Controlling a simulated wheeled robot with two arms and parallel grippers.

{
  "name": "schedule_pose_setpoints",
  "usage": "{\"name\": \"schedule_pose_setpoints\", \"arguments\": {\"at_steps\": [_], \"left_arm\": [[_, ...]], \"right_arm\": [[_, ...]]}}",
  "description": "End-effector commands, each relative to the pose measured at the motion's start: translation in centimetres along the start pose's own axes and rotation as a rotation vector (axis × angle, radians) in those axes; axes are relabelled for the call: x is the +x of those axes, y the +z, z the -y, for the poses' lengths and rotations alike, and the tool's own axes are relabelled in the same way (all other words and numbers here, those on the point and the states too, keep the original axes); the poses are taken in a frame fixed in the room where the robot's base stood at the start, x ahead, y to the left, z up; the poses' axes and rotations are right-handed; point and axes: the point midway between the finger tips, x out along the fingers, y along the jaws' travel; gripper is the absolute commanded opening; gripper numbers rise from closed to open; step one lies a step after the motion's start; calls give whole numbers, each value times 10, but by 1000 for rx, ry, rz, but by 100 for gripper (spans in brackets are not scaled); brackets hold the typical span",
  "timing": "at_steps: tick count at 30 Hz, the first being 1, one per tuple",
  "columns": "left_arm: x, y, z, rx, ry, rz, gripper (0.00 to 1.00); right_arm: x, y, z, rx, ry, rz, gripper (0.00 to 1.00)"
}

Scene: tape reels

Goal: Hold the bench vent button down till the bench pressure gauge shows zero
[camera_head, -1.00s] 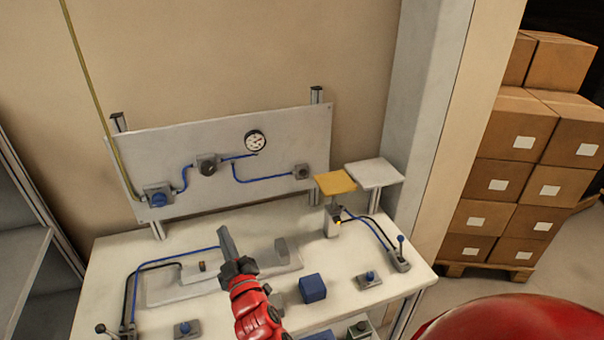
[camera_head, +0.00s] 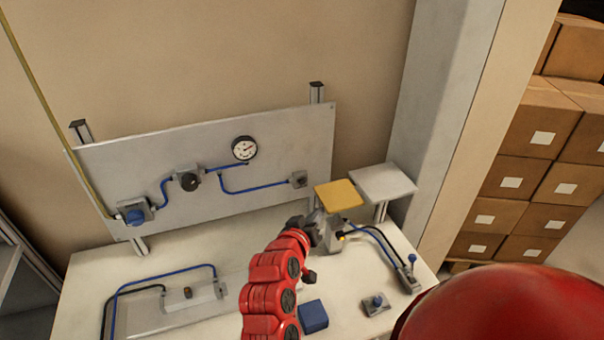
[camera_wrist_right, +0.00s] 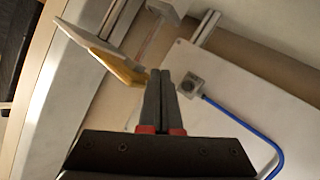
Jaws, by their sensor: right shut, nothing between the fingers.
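The pressure gauge (camera_head: 245,148), a round white dial, sits on the upright grey panel (camera_head: 110,165); its reading is too small to tell. A small grey block with a dark round button (camera_head: 299,180), seemingly the vent button, is at the panel's right end, at the end of the blue hose. It also shows in the right wrist view (camera_wrist_right: 190,85), just right of my fingertips. My right gripper (camera_head: 318,216) is shut and empty, below and right of this block in the head view. Its fingertips (camera_wrist_right: 160,73) appear apart from the button. My left gripper is out of view.
A yellow plate (camera_head: 339,194) and a white plate (camera_head: 384,183) on posts stand close to my right gripper. The bench top holds a blue cube (camera_head: 313,316), a blue-button box (camera_head: 376,304) and a lever box (camera_head: 409,279). A dark knob (camera_head: 187,180) is on the panel.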

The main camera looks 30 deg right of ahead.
Motion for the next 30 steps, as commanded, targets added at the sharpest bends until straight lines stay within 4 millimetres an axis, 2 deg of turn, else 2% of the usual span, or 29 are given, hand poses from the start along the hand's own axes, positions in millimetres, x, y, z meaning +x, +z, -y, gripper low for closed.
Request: {"name": "schedule_pose_setpoints", "arguments": {"at_steps": [17,30], "left_arm": [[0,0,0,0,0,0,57],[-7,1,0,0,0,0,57]], "right_arm": [[4,-2,2,4,2,7,0],[46,-29,33,3,1,9,0]]}}
